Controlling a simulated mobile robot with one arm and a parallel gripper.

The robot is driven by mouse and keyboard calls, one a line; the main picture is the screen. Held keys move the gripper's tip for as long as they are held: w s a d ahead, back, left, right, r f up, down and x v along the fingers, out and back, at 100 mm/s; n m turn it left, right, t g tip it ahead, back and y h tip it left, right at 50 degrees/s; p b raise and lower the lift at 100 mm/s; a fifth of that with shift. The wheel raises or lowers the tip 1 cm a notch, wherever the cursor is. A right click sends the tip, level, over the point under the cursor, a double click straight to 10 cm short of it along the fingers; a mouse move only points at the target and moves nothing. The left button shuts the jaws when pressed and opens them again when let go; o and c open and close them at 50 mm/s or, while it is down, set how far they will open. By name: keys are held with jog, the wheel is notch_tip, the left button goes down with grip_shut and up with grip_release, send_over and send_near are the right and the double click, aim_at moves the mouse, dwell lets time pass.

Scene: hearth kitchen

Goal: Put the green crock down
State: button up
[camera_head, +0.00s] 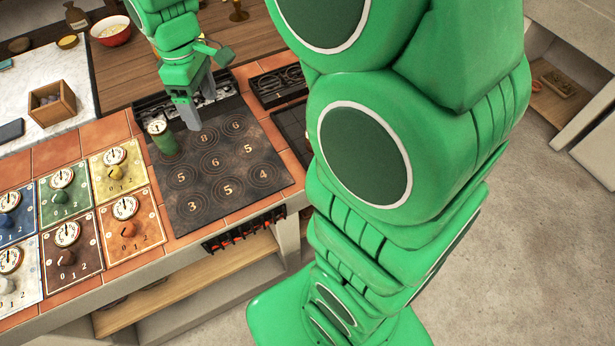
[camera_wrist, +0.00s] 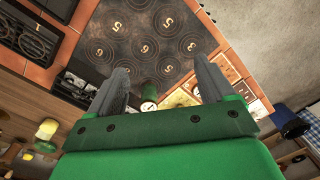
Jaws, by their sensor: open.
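The green crock (camera_head: 164,143) stands upright at the back left of the dark numbered hob plate (camera_head: 225,168), beside a ring. Its pale round top shows in the head view. My gripper (camera_head: 192,118) is just right of the crock, with its grey fingers pointing down over the plate. In the wrist view the fingers (camera_wrist: 162,80) are spread apart with nothing held between them. The crock (camera_wrist: 149,91) shows low between them in that view, partly hidden by the gripper body. The gap between fingers and crock is hard to judge.
Coloured dial tiles (camera_head: 125,228) lie left of the plate. A wooden box (camera_head: 52,104) and a red bowl (camera_head: 110,31) stand farther back left. A black grate (camera_head: 278,84) lies to the right. The plate's front rings are clear.

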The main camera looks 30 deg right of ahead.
jog(key=s+d+m, duration=0.3)
jog(key=s, duration=0.5)
jog(key=s+d+m, duration=0.3)
jog(key=s+m, duration=0.1)
jog(key=s, duration=0.5)
jog(key=s+d+m+g, duration=0.1)
jog(key=s+d+m, duration=0.2)
jog(key=s, duration=0.6)
jog(key=shift+d+r+m, duration=0.15)
jog(key=shift+r+m, duration=0.15)
jog(key=shift+r, duration=0.1)
jog(key=shift+s, duration=0.1)
